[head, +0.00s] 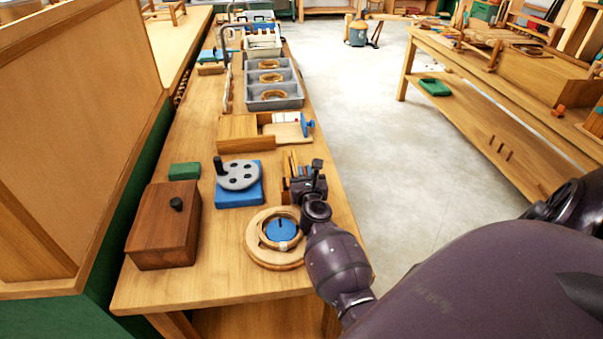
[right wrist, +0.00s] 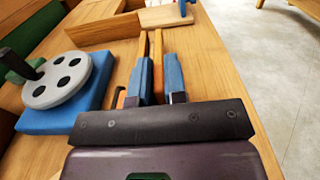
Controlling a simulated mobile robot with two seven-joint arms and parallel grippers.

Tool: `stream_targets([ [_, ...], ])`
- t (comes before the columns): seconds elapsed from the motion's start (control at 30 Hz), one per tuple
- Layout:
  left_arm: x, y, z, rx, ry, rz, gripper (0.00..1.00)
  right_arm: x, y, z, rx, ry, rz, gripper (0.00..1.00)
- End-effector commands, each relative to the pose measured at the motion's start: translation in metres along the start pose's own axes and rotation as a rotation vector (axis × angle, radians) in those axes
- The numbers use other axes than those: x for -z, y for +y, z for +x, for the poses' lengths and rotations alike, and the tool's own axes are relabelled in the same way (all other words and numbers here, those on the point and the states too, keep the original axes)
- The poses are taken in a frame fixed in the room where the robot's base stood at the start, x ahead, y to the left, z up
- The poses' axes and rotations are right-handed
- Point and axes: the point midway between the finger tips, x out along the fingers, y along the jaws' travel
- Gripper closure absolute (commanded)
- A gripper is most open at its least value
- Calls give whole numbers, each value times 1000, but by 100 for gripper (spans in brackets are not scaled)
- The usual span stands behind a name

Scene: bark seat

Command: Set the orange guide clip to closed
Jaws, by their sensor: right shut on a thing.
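My right gripper (head: 303,182) reaches over the right edge of the near workbench, among several upright wooden sticks. In the right wrist view its two blue-grey fingers (right wrist: 158,64) are close together, with a narrow orange piece (right wrist: 158,84) between them that looks like the orange guide clip. The gripper is shut on it. Another orange bit (right wrist: 120,99) shows just left of the fingers. The fingers and the gripper body hide most of the clip, so I cannot tell its setting. My left gripper is not in view.
A blue block with a grey crank disc (head: 239,176) stands left of the gripper. A round wooden ring with a blue centre (head: 256,254) lies nearer. A dark wooden box (head: 160,231), a wooden tray (head: 238,130) and a grey bin (head: 274,104) share the bench. Open floor (head: 375,130) lies to the right.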

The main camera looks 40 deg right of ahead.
Motion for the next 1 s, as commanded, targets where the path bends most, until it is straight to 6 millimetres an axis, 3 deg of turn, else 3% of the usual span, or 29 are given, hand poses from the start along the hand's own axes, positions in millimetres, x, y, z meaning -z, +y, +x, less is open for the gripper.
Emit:
stream_targets([
  [0.57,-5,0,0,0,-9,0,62,2,-1,0,0,0,39,100],
  [0.6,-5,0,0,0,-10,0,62,2,-1,0,0,0,39,84],
  [0.73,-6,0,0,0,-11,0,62,2,-1,0,0,0,37,64],
  [1.0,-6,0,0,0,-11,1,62,2,-1,0,0,0,35,62],
])
